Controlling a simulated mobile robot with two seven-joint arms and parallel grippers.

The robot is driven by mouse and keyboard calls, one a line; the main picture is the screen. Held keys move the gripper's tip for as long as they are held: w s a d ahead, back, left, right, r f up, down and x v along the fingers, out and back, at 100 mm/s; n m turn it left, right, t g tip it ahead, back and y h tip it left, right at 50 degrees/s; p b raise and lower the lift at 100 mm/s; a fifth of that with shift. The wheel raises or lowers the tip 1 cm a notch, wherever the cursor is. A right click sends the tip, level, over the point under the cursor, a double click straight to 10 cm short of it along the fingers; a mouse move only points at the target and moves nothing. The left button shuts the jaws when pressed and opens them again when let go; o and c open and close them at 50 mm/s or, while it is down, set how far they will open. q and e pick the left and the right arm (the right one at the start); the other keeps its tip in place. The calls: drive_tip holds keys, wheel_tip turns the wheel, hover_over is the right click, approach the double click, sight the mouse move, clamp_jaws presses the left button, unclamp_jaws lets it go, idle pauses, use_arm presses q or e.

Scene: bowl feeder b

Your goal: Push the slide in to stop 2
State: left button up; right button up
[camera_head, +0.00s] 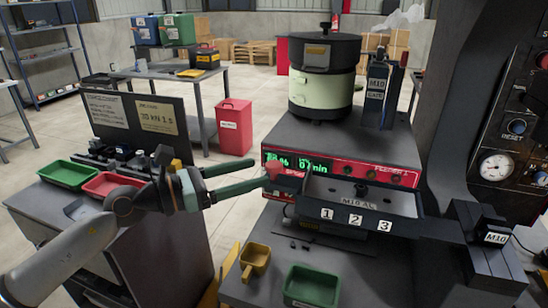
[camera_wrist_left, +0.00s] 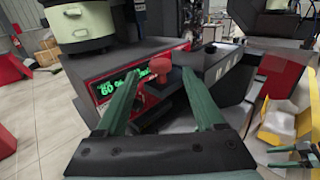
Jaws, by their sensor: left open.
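The left wrist view shows the knob (camera_wrist_left: 158,70) ahead, in the gap between the spread fingertips (camera_wrist_left: 160,82). I cannot tell whether a finger touches it. The dark rail (camera_head: 350,199) runs along the feeder front, with white stop plates 1 (camera_head: 327,213), 2 (camera_head: 355,219) and 3 (camera_head: 384,225). The rest of the slide is hidden inside the rail.
The red feeder panel (camera_head: 340,168) with a green display is just behind the knob. A yellow scoop (camera_head: 256,258) and a green tray (camera_head: 312,285) stand below in front. A dark block marked M10 (camera_head: 490,250) sits at the right. A gap of floor separates the left bench.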

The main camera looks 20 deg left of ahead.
sight(274, 163)
use_arm(q)
drive_tip(key=p+x, duration=0.1)
drive_tip(key=x, duration=0.3)
drive_tip(key=shift+w+d+r, duration=0.1)
drive_tip(key=shift+r, duration=0.05)
drive_tip(key=shift+w+d+p, duration=0.4)
drive_tip(key=shift+w+d, duration=0.1)
drive_tip(key=shift+d, duration=0.05)
use_arm(e)
wheel_tip(274, 163, up, 3)
drive_tip(key=shift+w+f, duration=0.1)
drive_tip(key=shift+w, duration=0.05)
use_arm(q)
clamp_jaws()
idle(0.6)
